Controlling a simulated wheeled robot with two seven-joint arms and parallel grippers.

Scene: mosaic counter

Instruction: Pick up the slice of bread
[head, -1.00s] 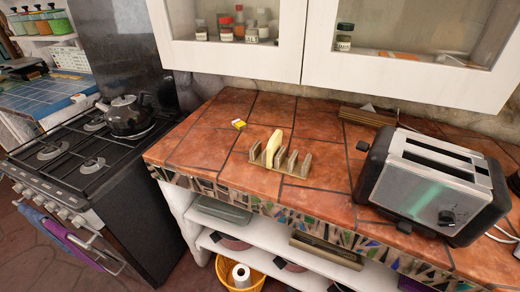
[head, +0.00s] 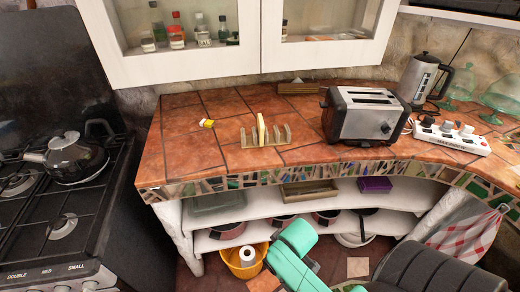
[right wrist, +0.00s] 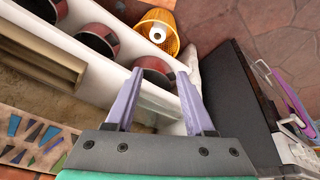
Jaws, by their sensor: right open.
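The slice of bread (head: 261,129) stands upright in a wooden toast rack (head: 270,142) on the tiled counter, left of the toaster. It is pale and thin, and it rises above the rack's slats. In the right wrist view my right gripper (right wrist: 162,100) is open, its two lilac fingers apart with nothing between them. It points down past the counter's mosaic edge toward the shelves and floor. The bread is not in the right wrist view. In the head view part of my teal arm shows at the bottom, below the counter. My left gripper is not in view.
A silver and black toaster (head: 362,116) stands right of the rack, with a power strip (head: 452,136) and kettle (head: 421,78) beyond. A small yellow and white item (head: 207,123) lies left of the rack. White cabinets (head: 190,66) hang above. The stove (head: 60,200) is at the left.

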